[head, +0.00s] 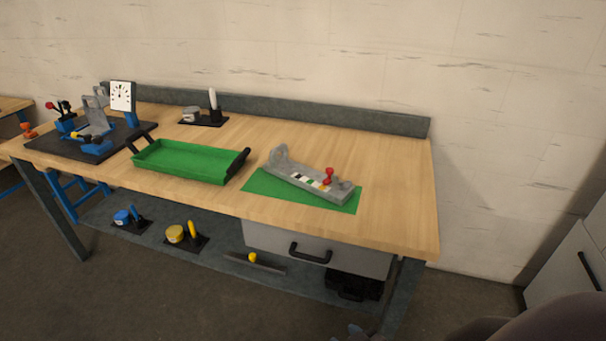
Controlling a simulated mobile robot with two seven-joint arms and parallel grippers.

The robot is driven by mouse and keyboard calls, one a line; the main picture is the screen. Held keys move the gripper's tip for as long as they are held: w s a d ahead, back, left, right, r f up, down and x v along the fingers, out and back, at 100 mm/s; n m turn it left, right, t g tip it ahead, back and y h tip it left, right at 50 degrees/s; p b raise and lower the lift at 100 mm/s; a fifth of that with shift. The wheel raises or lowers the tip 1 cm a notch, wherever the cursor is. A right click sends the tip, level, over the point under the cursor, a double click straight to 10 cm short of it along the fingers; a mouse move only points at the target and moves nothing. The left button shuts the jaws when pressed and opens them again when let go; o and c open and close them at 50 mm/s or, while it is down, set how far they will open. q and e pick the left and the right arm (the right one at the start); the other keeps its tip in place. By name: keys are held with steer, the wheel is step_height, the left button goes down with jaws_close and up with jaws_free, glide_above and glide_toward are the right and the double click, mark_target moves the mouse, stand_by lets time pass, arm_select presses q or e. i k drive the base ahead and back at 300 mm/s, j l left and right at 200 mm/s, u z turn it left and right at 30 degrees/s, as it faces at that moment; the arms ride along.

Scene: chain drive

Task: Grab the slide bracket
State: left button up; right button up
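A grey bracket-like part (305,179) lies on a green mat (278,191) on the right half of the workbench. It is long, with a raised upright end at its left, a red knob near its right end and small coloured blocks along it. It looks most like the slide bracket, but I cannot tell for sure. Neither of my grippers can be made out, and nothing touches the grey part. Dark shapes at the bottom edge may be parts of my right arm.
A green tray (183,161) with black handles stands left of the mat. A dark fixture board (60,147) with a dial is farther left. The wooden bench top (400,205) is clear at right. A drawer (280,240) and lower shelf (160,232) with small parts are below.

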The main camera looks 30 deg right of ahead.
mark_target(307, 178)
steer(key=i+z, duration=0.1)
steer(key=z, duration=0.25)
steer(key=i+j+z, duration=0.1)
steer(key=z, duration=0.25)
steer(key=j+z, duration=0.1)
steer(key=z, duration=0.25)
steer(key=i+j+z, duration=0.25)
steer(key=j, duration=0.15)
steer(key=i+j+z, duration=0.15)
steer(key=j+z, duration=0.15)
steer(key=i+j+z, duration=0.1)
steer(key=j, duration=0.35)
steer(key=i+j, duration=0.15)
steer(key=j, duration=0.3)
steer(key=z, duration=0.05)
